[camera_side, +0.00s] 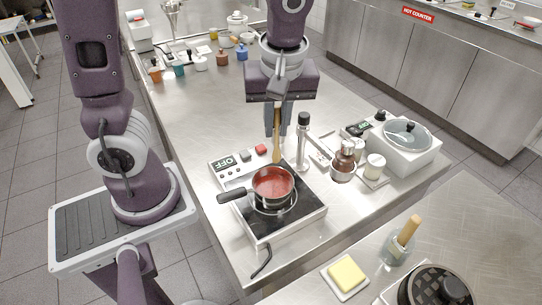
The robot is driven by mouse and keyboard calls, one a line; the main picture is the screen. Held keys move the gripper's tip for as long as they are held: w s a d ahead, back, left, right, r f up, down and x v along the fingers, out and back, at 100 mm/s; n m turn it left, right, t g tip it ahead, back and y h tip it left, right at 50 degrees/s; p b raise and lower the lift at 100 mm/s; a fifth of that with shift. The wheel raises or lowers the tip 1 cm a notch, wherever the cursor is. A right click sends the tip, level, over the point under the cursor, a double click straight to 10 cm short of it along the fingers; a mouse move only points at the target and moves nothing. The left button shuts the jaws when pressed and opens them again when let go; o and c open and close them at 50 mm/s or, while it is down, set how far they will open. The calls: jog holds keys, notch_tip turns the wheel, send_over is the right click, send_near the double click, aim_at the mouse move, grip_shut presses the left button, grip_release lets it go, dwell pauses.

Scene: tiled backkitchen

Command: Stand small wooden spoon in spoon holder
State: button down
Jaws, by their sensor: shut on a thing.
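The small wooden spoon (277,146) hangs upright below my gripper (278,128), its lower end just behind the red-filled pan. My gripper is shut on the spoon's upper part, with the fingers pointing down. A clear glass jar (396,251) stands at the front right with a thick wooden handle (408,230) leaning in it. It may be the spoon holder, but I cannot tell for certain. The spoon is well behind and left of this jar.
The pan (271,185) sits on a black hob (285,217). A steel pepper-mill-like cylinder (302,141), a brown bottle (343,160) and a white jar (375,167) stand right of the spoon. A yellow block on a white dish (345,276) lies in front.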

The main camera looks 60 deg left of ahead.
jog(key=w+a+f+t+y, duration=0.1)
jog(key=w+a, duration=0.4)
jog(key=a, duration=0.2)
jog(key=w+a+f+y, duration=0.1)
jog(key=w+a+y, duration=0.1)
jog(key=w+a, duration=0.35)
jog(key=shift+s+a+f, duration=0.2)
jog(key=shift+a+f, duration=0.1)
jog(key=shift+f, duration=0.8)
jog(key=shift+s+a+f, duration=0.15)
jog(key=shift+a+f, duration=0.1)
jog(key=shift+f, duration=0.8)
jog(key=shift+s+a+f, duration=0.2)
jog(key=shift+a+f, duration=0.1)
jog(key=shift+f, duration=0.8)
jog(key=c, duration=0.9)
grip_release()
jog(key=shift+o, duration=0.2)
notch_tip(320, 180, up, 6)
